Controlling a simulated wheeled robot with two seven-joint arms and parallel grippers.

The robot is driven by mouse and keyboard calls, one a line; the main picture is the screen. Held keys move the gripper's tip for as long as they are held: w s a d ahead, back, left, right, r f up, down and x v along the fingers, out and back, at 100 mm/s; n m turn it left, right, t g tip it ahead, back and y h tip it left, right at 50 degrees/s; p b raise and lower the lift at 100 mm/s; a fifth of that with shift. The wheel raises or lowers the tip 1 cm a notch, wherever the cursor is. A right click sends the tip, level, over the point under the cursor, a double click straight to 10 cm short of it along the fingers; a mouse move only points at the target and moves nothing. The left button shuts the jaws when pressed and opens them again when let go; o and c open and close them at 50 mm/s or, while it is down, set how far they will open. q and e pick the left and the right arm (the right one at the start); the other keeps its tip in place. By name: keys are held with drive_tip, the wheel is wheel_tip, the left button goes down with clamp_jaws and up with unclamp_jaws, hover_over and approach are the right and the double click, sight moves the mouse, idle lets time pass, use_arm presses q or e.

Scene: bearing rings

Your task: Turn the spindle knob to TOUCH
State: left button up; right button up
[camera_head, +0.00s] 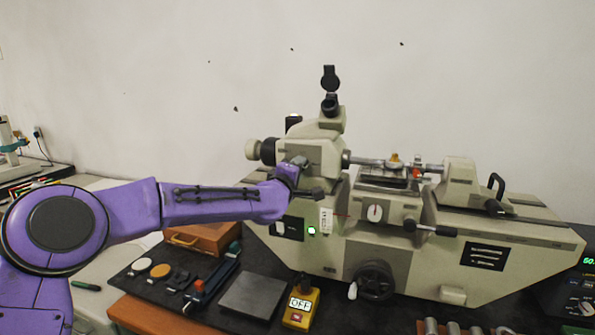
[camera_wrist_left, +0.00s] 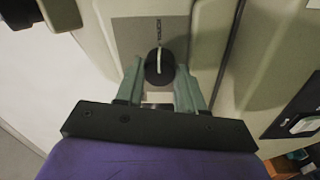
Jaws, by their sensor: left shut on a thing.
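The measuring machine (camera_head: 330,240) stands on the dark bench top. In the left wrist view, the black round spindle knob (camera_wrist_left: 159,68) sits on a grey plate (camera_wrist_left: 135,35) on its housing. A white pointer line on the knob runs up toward small dark lettering, which is hard to read but looks like TOUCH. My left gripper (camera_wrist_left: 159,85) is shut on the knob, with one finger on each side of it. In the head view, my left gripper (camera_head: 297,163) is at the machine's headstock and hides the knob. My right gripper is not in view.
A yellow box marked OFF (camera_head: 301,308) stands in front of the machine beside a grey plate (camera_head: 253,295). A wooden box (camera_head: 203,238) and small tools lie to the left. A handwheel (camera_head: 374,280) and a lever (camera_head: 437,230) stick out from the machine's front.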

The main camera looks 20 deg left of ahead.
use_arm(q)
drive_tip(key=shift+f, duration=0.1)
drive_tip(key=o, duration=1)
drive_tip(key=shift+o, duration=0.2)
drive_tip(key=shift+s, duration=0.3)
drive_tip(key=s+b, duration=0.3)
drive_tip(key=s, duration=0.7)
drive_tip(key=shift+f+b, duration=0.15)
drive_tip(key=shift+b, duration=0.25)
drive_tip(key=shift+a, duration=0.15)
